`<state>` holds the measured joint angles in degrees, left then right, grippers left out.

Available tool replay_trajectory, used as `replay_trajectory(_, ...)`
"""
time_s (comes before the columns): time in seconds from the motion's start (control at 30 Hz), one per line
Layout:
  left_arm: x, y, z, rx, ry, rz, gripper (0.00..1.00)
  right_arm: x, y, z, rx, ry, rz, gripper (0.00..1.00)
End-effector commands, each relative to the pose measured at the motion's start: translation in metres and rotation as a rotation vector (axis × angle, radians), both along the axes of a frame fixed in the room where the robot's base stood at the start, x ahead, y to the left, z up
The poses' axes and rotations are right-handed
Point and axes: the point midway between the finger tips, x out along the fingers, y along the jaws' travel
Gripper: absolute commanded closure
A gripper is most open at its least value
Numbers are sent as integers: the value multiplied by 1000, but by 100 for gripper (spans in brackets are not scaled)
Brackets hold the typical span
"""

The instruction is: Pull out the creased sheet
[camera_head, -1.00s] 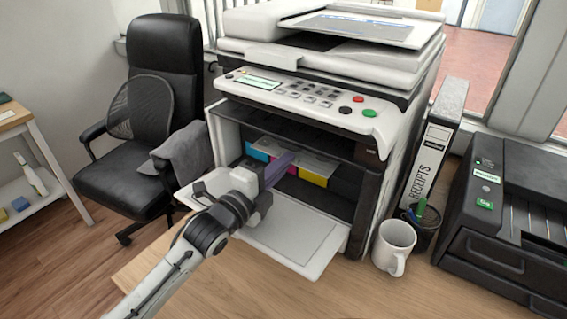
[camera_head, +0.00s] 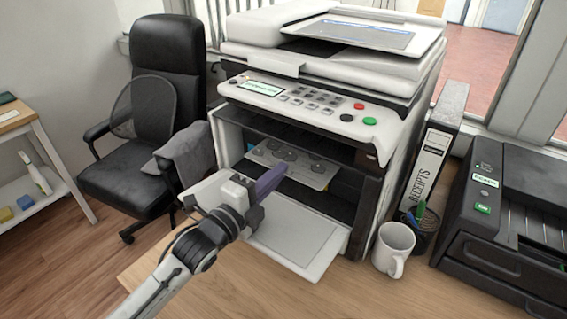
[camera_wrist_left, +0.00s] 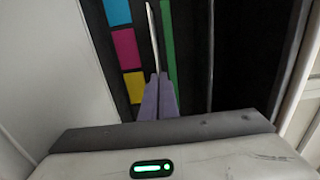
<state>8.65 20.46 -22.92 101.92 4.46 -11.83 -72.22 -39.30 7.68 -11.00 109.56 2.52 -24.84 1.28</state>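The printer (camera_head: 225,150) stands with its front door (camera_head: 300,240) folded down. A pale grey sheet (camera_head: 318,176) with dark round marks shows in the opening, in front of where the coloured cartridges sit. My left gripper (camera_head: 281,172) is in front of the opening above the door, its purple fingers closed on the sheet's near edge. In the left wrist view the sheet (camera_wrist_left: 153,36) is a thin white line, nearly edge-on, running from between the close fingertips (camera_wrist_left: 158,76). The sheet's far part is hidden inside the printer. My right gripper is out of view.
A white mug (camera_head: 393,247), a pen cup (camera_head: 424,232) and a receipts binder (camera_head: 428,165) stand close right of the printer. A black machine (camera_head: 510,225) is farther right. The wooden counter (camera_head: 330,295) in front is clear.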

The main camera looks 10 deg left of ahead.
Motion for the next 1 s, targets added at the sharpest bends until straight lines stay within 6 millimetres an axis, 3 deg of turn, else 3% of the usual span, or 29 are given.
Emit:
replay_trajectory(0.4, -48, 19, 3, 1, 2, 0, 100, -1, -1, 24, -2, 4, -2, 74)
replay_trajectory(1.0, -114, 47, 3, -1, 1, 0, 100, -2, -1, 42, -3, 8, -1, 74)
